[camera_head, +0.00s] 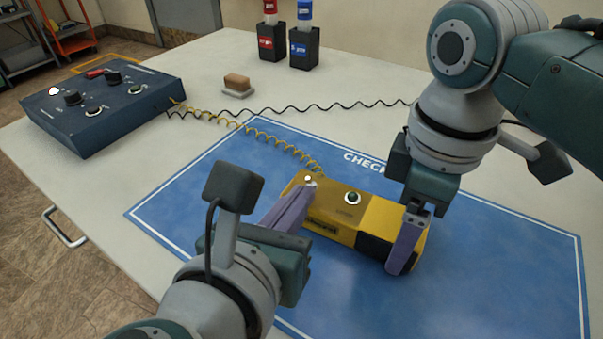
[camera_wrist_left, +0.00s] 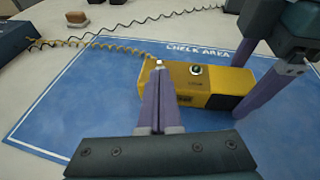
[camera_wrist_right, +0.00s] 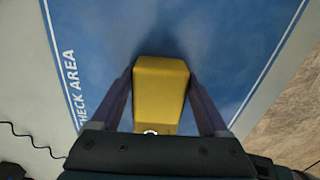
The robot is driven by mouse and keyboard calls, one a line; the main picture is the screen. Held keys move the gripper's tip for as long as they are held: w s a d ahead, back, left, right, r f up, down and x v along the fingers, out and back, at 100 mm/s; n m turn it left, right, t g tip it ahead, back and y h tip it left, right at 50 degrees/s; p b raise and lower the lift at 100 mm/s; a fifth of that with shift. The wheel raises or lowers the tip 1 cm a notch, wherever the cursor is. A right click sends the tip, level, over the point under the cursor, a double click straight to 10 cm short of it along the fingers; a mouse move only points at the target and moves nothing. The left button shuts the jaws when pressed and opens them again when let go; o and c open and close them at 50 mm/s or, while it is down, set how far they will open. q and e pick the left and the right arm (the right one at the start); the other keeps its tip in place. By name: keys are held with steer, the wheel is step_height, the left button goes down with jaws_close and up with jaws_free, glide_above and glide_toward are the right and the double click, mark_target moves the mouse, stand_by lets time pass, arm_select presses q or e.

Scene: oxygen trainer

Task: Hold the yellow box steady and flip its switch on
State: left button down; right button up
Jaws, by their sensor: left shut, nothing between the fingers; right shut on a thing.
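The yellow box (camera_head: 335,215) lies on the blue check-area mat (camera_head: 190,205), with a dark panel at its right end and a green round part (camera_head: 352,198) on top. A small pale switch (camera_head: 309,181) shows at its left end. My right gripper (camera_head: 407,238) is shut on the box's right part; the right wrist view shows its fingers on both sides of the box (camera_wrist_right: 160,85). My left gripper (camera_head: 297,198) is shut and empty, its fingertips right at the switch. In the left wrist view the tips (camera_wrist_left: 158,72) partly cover the switch; I cannot tell whether they touch it.
A dark blue control console (camera_head: 105,105) stands at the left, with coiled cables (camera_head: 270,137) running across the table. A sponge on a dish (camera_head: 237,85) and red (camera_head: 273,45) and blue (camera_head: 304,48) labelled holders stand at the back. The mat's right side is clear.

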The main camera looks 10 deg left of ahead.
mark_target(310, 179)
stand_by(0.4)
arm_select(q)
steer(key=shift+w+r+g, duration=0.15)
steer(key=shift+g, duration=0.15)
steer(key=shift+w+r+g+y, duration=0.1)
steer(key=shift+r+g+y, duration=0.2)
steer(key=shift+g, duration=0.2)
steer(key=g, duration=0.1)
steer(key=w+r+g, duration=0.1)
steer(key=shift+d+g+y, duration=0.3)
steer(key=shift+g+y, duration=0.1)
steer(key=shift+w+d+r+m+g+y, duration=0.1)
steer(key=shift+w+r+m+g+y, duration=0.1)
steer(key=shift+g, duration=0.2)
steer(key=shift+w+r+m+g+y, duration=0.1)
steer(key=shift+g+y, duration=0.1)
steer(key=shift+g, duration=0.2)
steer(key=shift+f+g, duration=0.1)
steer(key=shift+g, duration=0.2)
steer(key=shift+s, duration=0.1)
